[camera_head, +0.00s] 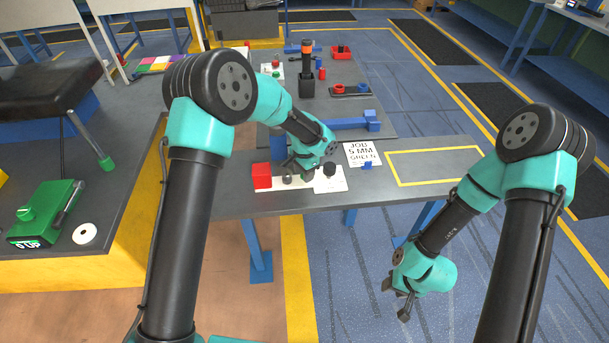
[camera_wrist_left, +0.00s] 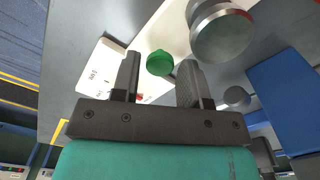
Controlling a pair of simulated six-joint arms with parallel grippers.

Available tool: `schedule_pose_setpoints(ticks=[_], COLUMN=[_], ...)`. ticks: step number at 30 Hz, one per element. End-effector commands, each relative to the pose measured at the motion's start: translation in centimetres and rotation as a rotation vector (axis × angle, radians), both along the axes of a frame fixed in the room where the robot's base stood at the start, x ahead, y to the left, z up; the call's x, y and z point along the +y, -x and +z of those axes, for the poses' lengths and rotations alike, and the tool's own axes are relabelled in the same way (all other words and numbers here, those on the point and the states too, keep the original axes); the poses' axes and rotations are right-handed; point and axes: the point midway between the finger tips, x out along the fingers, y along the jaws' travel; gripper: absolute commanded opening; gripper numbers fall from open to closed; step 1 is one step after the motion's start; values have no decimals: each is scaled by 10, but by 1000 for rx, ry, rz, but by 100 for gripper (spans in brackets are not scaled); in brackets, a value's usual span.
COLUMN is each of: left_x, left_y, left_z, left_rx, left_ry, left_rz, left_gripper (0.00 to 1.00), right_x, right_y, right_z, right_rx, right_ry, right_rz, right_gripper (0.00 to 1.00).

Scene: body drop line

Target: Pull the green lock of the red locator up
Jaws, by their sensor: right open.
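A green round knob (camera_wrist_left: 160,62) shows in the left wrist view between and just beyond the fingertips of my left gripper (camera_wrist_left: 160,72). The fingers are apart, and I cannot tell whether either touches the knob. In the head view my left gripper (camera_head: 304,167) is low over the near table, and its wrist hides what is under it. A red block (camera_head: 262,176) stands just left of it; I cannot tell whether it is the locator. My right gripper (camera_head: 406,299) is open and empty, hanging in front of the table over the floor.
A large grey metal cylinder (camera_wrist_left: 222,32) stands close to the right finger in the left wrist view, with a blue block (camera_wrist_left: 285,88) beyond. A printed white card (camera_head: 361,154) lies right of my left gripper. The yellow-outlined table area (camera_head: 425,168) is clear.

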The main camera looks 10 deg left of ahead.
Motion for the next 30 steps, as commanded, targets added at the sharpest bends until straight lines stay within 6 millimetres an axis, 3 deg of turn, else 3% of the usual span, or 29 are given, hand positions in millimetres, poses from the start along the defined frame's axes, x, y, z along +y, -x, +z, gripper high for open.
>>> schedule_pose_setpoints(ticks=[10, 30], left_x=[0, 0], left_y=[0, 0], left_z=[0, 7], left_rx=[0, -1], left_ry=[0, -1], left_rz=[0, 0], left_gripper=[8, 8], right_x=[0, 0], right_y=[0, 0], right_z=[0, 0], right_rx=[0, 0], right_ry=[0, 0], right_rz=[0, 0], right_gripper=[43, 43])
